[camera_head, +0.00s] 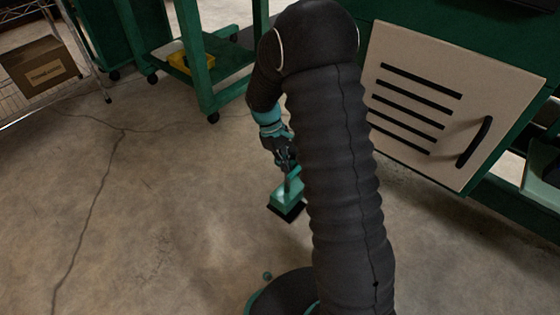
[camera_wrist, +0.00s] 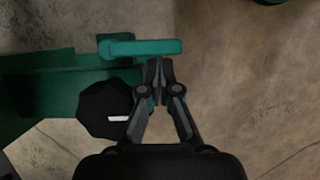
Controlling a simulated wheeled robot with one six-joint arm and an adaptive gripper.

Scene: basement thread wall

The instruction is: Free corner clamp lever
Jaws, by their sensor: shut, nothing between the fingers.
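In the wrist view a teal bar (camera_wrist: 140,47), which looks like the clamp lever, lies crosswise just beyond the fingertips of my gripper (camera_wrist: 159,70). The fingers are shut with nothing between them. I cannot tell whether the tips touch the bar. A black many-sided knob (camera_wrist: 103,108) with a white mark sits left of the fingers, against a dark green body (camera_wrist: 45,92). In the head view my gripper (camera_head: 287,172) points down beside a small teal piece with a black underside (camera_head: 287,197). My arm hides what lies to its right.
A green bench with a pale slotted door (camera_head: 450,100) stands at the right. A green wheeled cart (camera_head: 215,75) with a yellow item (camera_head: 192,62) stands behind. A wire rack with a cardboard box (camera_head: 42,72) is at the far left. The concrete floor at left is clear.

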